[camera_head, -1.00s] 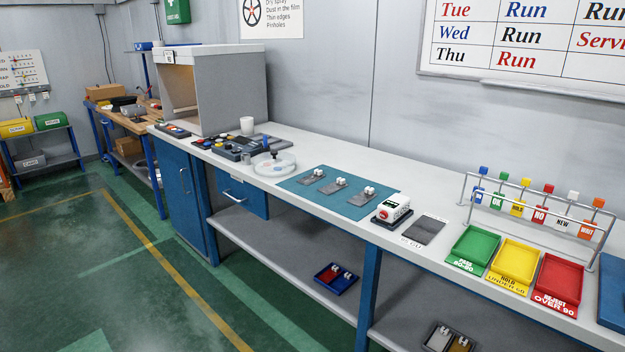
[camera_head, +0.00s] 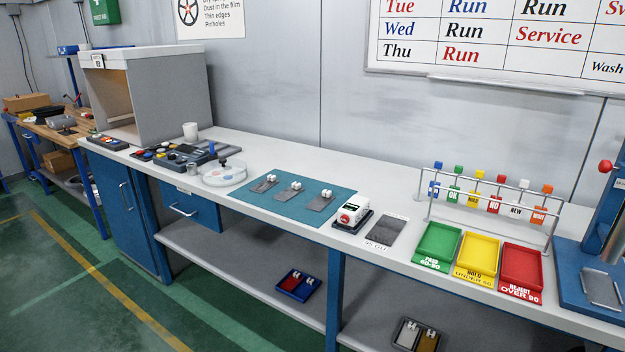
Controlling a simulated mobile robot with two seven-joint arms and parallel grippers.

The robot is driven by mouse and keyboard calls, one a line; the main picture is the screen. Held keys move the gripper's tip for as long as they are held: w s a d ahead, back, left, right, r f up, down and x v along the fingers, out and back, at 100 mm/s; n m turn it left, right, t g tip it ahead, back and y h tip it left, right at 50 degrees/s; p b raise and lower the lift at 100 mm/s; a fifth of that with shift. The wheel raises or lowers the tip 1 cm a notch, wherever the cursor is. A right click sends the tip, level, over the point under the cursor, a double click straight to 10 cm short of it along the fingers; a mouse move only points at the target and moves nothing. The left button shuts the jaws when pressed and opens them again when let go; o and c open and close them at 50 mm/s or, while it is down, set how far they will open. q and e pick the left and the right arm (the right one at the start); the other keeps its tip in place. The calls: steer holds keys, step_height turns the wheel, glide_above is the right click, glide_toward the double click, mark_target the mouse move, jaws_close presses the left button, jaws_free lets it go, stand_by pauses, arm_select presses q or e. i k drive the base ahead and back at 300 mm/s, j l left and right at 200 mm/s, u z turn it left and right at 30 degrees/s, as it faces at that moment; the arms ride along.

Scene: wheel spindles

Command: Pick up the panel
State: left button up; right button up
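Three small grey panels, each with a white block at one end, lie on the teal mat (camera_head: 310,214) on the bench. They are the left panel (camera_head: 262,187), the middle panel (camera_head: 286,195) and the right panel (camera_head: 318,204). A larger dark grey flat plate (camera_head: 387,230) lies on the bench to the right of a white device. I cannot tell which one the task means. Neither of my grippers is in view.
The white device (camera_head: 352,211) stands beside the mat. A blue stand (camera_head: 572,290) is at right. A clear round dish (camera_head: 238,177) is left of the mat.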

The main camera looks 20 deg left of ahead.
mark_target(271, 181)
steer(key=i+j+z, duration=0.1)
steer(key=j+z, duration=0.15)
steer(key=j, duration=0.25)
steer(key=j+z, duration=0.3)
steer(key=j, duration=0.2)
steer(key=j+z, duration=0.3)
steer(key=j, duration=1.9)
